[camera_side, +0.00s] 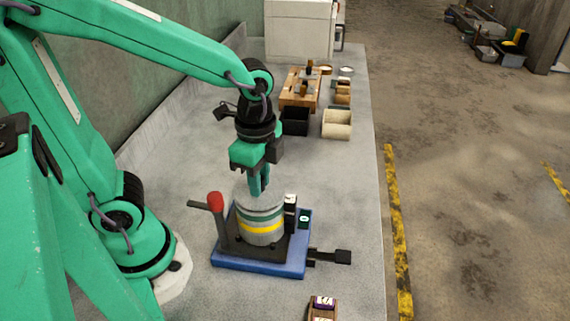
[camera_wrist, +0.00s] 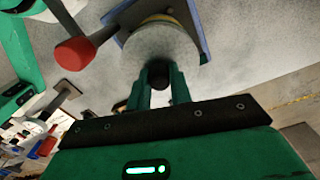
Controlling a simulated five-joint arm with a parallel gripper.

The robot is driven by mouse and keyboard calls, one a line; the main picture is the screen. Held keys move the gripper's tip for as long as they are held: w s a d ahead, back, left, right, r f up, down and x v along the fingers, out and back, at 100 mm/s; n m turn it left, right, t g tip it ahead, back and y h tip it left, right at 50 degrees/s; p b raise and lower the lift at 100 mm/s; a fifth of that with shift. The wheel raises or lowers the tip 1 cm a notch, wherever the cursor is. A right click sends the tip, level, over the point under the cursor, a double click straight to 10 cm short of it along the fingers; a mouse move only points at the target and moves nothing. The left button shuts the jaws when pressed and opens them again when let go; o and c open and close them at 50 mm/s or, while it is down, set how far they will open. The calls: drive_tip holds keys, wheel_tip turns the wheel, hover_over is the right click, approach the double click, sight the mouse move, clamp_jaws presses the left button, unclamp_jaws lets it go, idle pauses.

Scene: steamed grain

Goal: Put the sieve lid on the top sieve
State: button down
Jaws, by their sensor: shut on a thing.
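A stack of round grey sieves (camera_side: 262,226) with a yellow band stands on a blue-based shaker (camera_side: 262,267). The sieve lid (camera_side: 258,200) is a pale grey disc at the top of the stack, and it fills the middle of the wrist view (camera_wrist: 160,52). My gripper (camera_side: 259,192) points straight down over the stack. In the wrist view its green fingers (camera_wrist: 160,85) are shut on the dark knob (camera_wrist: 159,74) of the lid. The lid looks level and lined up with the stack. I cannot tell whether it rests on the top sieve or hovers just above.
A lever with a red knob (camera_side: 215,201) rises at the shaker's left, and a black handle (camera_side: 335,257) sticks out right. A wooden rack (camera_side: 300,88), a black bin (camera_side: 295,121) and a cream bin (camera_side: 337,125) stand farther back. A small wooden box (camera_side: 322,308) sits at the front.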

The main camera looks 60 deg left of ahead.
drive_tip(key=shift+f, duration=0.15)
drive_tip(key=c, duration=1.3)
unclamp_jaws()
drive_tip(key=shift+o, duration=0.2)
wheel_tip(320, 180, up, 13)
